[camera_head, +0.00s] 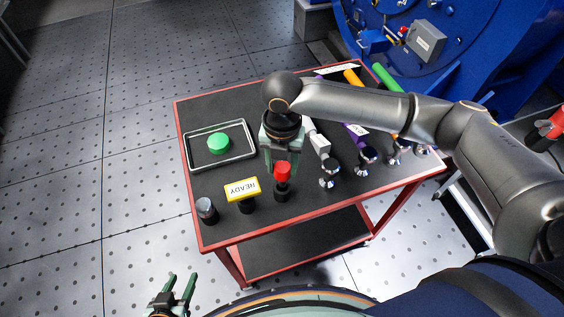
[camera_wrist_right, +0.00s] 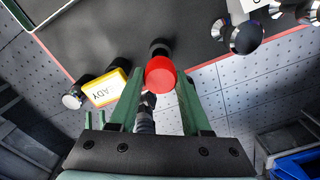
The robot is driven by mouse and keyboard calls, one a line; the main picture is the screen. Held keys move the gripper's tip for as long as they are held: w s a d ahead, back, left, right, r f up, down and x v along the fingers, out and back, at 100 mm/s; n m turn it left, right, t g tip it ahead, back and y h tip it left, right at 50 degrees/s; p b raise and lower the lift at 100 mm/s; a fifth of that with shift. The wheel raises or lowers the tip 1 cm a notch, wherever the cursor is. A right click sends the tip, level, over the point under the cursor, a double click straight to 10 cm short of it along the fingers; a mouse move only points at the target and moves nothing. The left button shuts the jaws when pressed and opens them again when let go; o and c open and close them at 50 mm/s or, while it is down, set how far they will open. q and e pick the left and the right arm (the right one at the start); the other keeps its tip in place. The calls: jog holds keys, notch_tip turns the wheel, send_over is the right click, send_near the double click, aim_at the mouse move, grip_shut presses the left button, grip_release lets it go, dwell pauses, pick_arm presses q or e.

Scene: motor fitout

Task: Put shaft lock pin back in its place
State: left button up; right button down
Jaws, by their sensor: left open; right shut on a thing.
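A red-headed pin (camera_head: 283,168), which I take for the shaft lock pin, stands roughly upright at the cart's front edge, above a dark base (camera_head: 282,193). In the right wrist view its round red head (camera_wrist_right: 160,74) shows between the two green fingers. My right gripper (camera_head: 281,160) points down and is shut on this pin. Whether the pin is seated in the base cannot be told. My left gripper (camera_head: 180,288) is open and empty, low in the head view, off the cart's front side.
The black cart top (camera_head: 225,110) has a red rim. A grey tray (camera_head: 250,153) holds a green disc (camera_head: 218,143). A yellow READY sign (camera_head: 241,189) and a silver-topped knob (camera_head: 206,209) stand left of the pin; chrome-ended tools (camera_head: 329,173) lie right. A blue machine (camera_head: 455,50) stands behind.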

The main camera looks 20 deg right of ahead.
aim_at(282, 179)
dwell(0.4)
jog(key=shift+p, duration=0.55)
dwell(0.5)
jog(key=shift+p, duration=0.5)
dwell(0.4)
jog(key=shift+f+b, duration=1.25)
jog(key=shift+f, duration=1.6)
jog(key=shift+c, duration=1.4)
grip_release()
jog(key=shift+r, duration=0.1)
